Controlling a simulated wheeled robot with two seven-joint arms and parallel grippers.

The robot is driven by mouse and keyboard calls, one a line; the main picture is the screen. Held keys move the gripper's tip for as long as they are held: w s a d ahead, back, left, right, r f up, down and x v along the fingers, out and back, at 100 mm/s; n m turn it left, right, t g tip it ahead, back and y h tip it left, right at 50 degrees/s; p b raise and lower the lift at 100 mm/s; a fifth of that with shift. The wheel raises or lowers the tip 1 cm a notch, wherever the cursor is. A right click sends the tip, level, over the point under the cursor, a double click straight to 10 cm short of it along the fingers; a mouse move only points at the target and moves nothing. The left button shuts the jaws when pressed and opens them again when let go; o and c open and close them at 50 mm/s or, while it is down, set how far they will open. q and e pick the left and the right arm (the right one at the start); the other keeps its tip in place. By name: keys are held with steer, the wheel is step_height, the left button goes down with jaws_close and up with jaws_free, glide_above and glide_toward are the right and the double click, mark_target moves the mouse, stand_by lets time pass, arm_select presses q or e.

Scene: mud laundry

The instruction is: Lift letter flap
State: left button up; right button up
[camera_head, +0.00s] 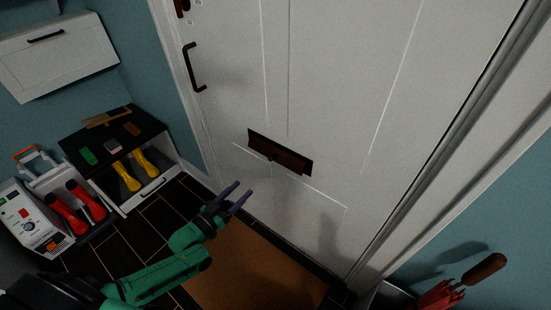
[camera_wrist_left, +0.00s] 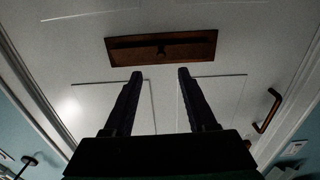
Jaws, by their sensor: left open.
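The letter flap (camera_head: 279,153) is a dark brown rectangular plate with a small knob, set across the middle of the white door (camera_head: 330,60). It also shows in the left wrist view (camera_wrist_left: 160,47), closed, beyond the fingertips. My left gripper (camera_head: 236,194) is below and to the left of the flap in the head view, apart from it. Its two dark fingers are spread and empty, and they point toward the door in the left wrist view (camera_wrist_left: 160,74). My right gripper is in neither view.
A dark door handle (camera_head: 194,68) sits at the door's left. A low shoe bench (camera_head: 150,190) with yellow boots and a white unit with red boots (camera_head: 68,215) stand at the left. A brown mat (camera_head: 255,270) lies before the door. A red umbrella (camera_head: 440,296) is at bottom right.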

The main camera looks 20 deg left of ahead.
arm_select(q)
steer(key=shift+v, duration=0.8)
steer(key=p+v, duration=0.1)
steer(key=v, duration=1.3)
steer(key=shift+s+r+p, duration=0.15)
steer(key=shift+s+p, duration=0.15)
steer(key=shift+s, duration=0.05)
steer(key=shift+a, duration=0.1)
